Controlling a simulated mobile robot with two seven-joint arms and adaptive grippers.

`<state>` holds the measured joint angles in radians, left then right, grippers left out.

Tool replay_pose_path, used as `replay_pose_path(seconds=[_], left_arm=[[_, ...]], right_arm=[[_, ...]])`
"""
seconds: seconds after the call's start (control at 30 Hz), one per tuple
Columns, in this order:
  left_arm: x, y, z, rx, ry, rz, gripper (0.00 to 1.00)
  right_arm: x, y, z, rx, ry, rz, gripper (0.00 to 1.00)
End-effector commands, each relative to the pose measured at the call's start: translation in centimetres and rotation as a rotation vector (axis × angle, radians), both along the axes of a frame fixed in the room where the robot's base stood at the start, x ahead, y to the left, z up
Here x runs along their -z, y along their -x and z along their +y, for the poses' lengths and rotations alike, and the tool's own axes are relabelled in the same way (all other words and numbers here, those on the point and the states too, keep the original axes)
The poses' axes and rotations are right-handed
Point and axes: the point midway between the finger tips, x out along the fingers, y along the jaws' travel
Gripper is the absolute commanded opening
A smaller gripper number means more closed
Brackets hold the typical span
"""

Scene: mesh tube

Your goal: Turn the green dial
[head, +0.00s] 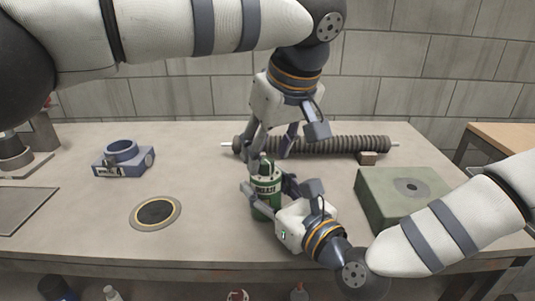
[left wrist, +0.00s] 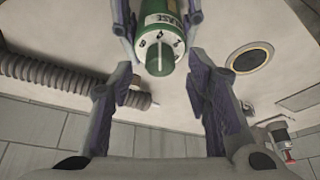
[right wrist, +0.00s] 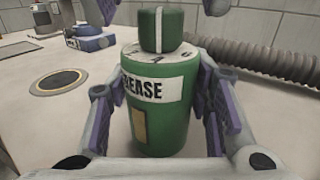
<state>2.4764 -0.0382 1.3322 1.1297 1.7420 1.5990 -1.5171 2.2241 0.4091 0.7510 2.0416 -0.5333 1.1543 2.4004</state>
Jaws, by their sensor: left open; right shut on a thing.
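The green dial (head: 263,166) is a ridged knob on top of a green canister (head: 264,203) with a white numbered ring and label. In the left wrist view the dial (left wrist: 160,59) shows a white line across it. My right gripper (head: 267,192) is shut on the canister body, one finger on each side, as the right wrist view shows around the canister (right wrist: 160,130). The canister stands upright. My left gripper (head: 268,152) points down from above, open, its fingers apart on either side of the dial (right wrist: 161,29) and not visibly touching it.
A ribbed mesh tube (head: 325,146) lies behind the canister, with a small brown block (head: 368,158) near it. A green box (head: 385,205) stands at right, a blue-grey fixture (head: 123,158) at back left. A round dark disc (head: 155,212) lies left; counter around it is clear.

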Motion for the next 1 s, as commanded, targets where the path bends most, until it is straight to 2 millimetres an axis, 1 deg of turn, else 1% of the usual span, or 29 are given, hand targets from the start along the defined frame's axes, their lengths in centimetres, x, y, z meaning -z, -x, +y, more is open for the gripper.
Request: replay_pose_path(seconds=[0.1,0.2,0.3,0.4,0.53,0.83,0.87,0.9,0.93,0.97,1.0], left_arm=[[-3.1,1.0,-0.7,0.0,0.002,-0.006,0.44],[-5.6,2.0,-1.2,0.001,0.002,-0.006,0.44],[-7.7,2.8,-1.7,0.001,0.001,-0.003,0.44],[-9.1,3.2,-1.9,-0.001,0.001,-0.003,0.44],[-9.7,3.5,-2.1,0.001,0.0,-0.001,0.44],[-9.7,3.5,-2.1,0.0,0.0,-0.001,0.44],[-9.7,3.5,-2.1,0.0,0.0,-0.001,0.44],[-9.7,3.5,-2.1,0.0,0.0,-0.001,0.44],[-9.7,3.5,-2.1,0.0,0.0,-0.001,0.44],[-9.7,3.5,-2.1,0.0,0.0,-0.001,0.44],[-9.7,3.5,-2.1,0.0,0.0,-0.001,0.44]], right_arm=[[0.1,0.0,0.0,-0.001,0.001,0.003,0.13],[0.1,0.0,0.0,0.0,0.001,0.003,0.13],[0.1,0.0,0.0,0.0,0.001,0.003,0.13],[0.1,0.0,0.0,0.0,0.001,0.003,0.13],[0.1,0.0,0.0,0.0,0.001,0.003,0.13],[0.1,0.0,0.0,0.0,0.002,0.002,0.13],[0.1,0.0,0.0,0.0,0.002,0.002,0.5],[0.1,0.0,0.0,0.0,0.002,0.002,0.59],[0.1,0.0,0.0,0.0,0.002,0.002,0.66],[0.1,0.0,0.0,0.0,0.001,0.002,0.69],[0.1,0.0,0.0,0.0,0.001,0.002,0.69]])
